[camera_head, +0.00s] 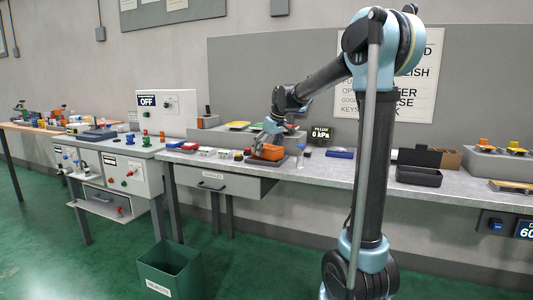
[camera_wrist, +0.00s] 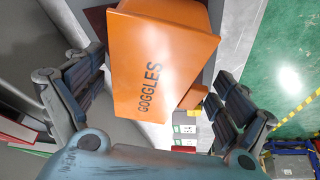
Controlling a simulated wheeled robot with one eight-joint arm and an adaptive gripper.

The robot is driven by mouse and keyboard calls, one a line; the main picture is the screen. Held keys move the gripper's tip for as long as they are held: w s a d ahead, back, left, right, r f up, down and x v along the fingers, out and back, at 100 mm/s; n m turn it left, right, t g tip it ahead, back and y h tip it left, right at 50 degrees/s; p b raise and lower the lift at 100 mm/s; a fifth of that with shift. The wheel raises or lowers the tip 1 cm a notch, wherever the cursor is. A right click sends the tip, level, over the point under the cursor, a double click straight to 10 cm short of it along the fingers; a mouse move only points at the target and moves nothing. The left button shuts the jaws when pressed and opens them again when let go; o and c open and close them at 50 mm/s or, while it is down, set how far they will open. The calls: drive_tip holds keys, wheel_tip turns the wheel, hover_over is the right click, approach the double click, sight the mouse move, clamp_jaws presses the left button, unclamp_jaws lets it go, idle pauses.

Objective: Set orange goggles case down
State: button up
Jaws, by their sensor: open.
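The orange goggles case (camera_head: 268,152), lettered GOGGLES, rests on or in a low dark grey holder (camera_head: 283,161) on the long bench. In the wrist view the case (camera_wrist: 165,55) fills the top middle and looks slightly tilted. My gripper (camera_head: 273,128) is just above the case, pointing down. In the wrist view its fingers are spread wide, one on each side of the case, with gaps between them and it. The underside of the case is hidden.
A clear bottle (camera_head: 300,157) and a blue item (camera_head: 340,153) stand right of the case. Several small coloured items lie to its left. A black open box (camera_head: 419,176) is farther right. A green bin (camera_head: 171,270) stands on the floor. The bench's front edge is close.

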drive_tip(key=v, duration=1.1)
drive_tip(key=shift+s+d+r, duration=0.1)
drive_tip(key=shift+r, duration=0.15)
drive_tip(key=shift+s+d+f, duration=0.1)
drive_tip(key=shift+s+d, duration=0.15)
drive_tip(key=s+d+f+m+h, duration=0.1)
drive_tip(key=s+d+f+m, duration=0.2)
drive_tip(key=s+d+f, duration=0.3)
drive_tip(key=s+d+f+m+h, duration=0.1)
drive_tip(key=s+d+f+m, duration=0.2)
drive_tip(key=s+d+f, duration=0.4)
drive_tip(key=s+d+f+m+h, duration=0.1)
drive_tip(key=s+d+f+m, duration=0.2)
drive_tip(key=s+f, duration=1.4)
drive_tip(key=s+d, duration=0.4)
drive_tip(key=s, duration=0.2)
drive_tip(key=shift+s+f+g, duration=0.15)
drive_tip(key=shift+s+g, duration=0.1)
drive_tip(key=shift+g, duration=0.15)
drive_tip(key=shift+d, duration=0.1)
drive_tip(key=shift+c, duration=0.5)
